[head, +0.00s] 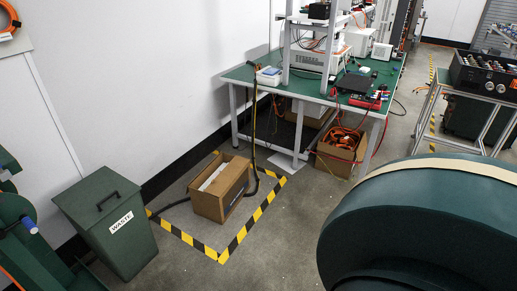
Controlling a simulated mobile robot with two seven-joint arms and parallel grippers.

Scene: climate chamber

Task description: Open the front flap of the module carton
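An open-topped brown cardboard carton (208,205) stands on the floor inside a yellow-and-black taped square, with something white inside. A dark band shows on its right side. I cannot tell for sure that it is the module carton, and no label is readable. No separate front flap can be made out at this size. Neither of my grippers is in view.
A green WASTE bin (110,232) stands left of the carton. A green-topped bench (240,76) with instruments is behind it. Under the bench is a box of orange cables (339,152). A dark hose (254,130) hangs down beside the carton. Floor to its right is clear.

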